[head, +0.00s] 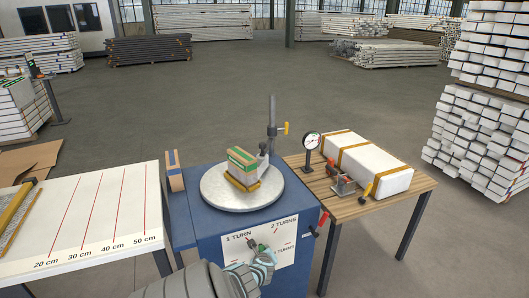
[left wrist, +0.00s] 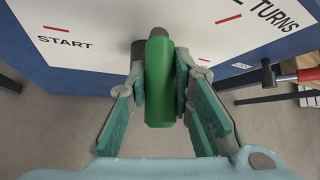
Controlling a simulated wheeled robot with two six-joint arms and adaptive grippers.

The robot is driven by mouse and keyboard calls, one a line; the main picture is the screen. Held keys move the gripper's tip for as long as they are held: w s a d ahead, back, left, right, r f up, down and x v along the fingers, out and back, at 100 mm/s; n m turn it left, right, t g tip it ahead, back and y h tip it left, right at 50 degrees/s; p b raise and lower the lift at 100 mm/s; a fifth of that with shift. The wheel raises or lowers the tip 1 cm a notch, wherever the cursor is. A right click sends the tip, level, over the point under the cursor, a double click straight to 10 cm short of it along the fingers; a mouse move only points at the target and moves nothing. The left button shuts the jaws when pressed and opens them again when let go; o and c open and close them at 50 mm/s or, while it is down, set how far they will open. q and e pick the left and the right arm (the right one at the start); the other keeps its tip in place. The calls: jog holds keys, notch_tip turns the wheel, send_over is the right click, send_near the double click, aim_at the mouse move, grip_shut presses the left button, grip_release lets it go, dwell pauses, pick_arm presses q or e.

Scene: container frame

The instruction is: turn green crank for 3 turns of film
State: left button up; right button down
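The green crank (head: 253,243) is on the white dial panel (head: 285,230) on the front of the blue machine. Its green grip (left wrist: 159,85) points toward the camera in the left wrist view. My left gripper (head: 263,259) is at the crank, its fingers closed against both sides of the grip. The dial reads "1 TURN" and "2 TURNS", with another "TURNS" label partly hidden; "START" shows in the left wrist view. A round grey turntable (head: 212,190) on top of the machine carries a stacked load (head: 243,164). My right gripper is not in view.
A red-handled lever (head: 323,221) sticks out at the machine's right side. A wooden table (head: 345,208) there holds a white wrapped bundle (head: 370,160) and a gauge (head: 311,141). A white measuring table (head: 100,215) stands left. A post (head: 272,115) rises behind the turntable.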

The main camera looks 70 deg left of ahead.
pick_arm(q)
jog(key=o, duration=0.4)
jog(key=shift+s+f, duration=0.1)
jog(key=shift+s, duration=0.1)
jog(key=shift+s+d+r, duration=0.15)
jog(key=shift+d+r, duration=0.1)
jog(key=shift+r, duration=0.05)
jog(key=s+d, duration=0.5)
jog(key=d, duration=0.6)
jog(key=shift+s, duration=0.25)
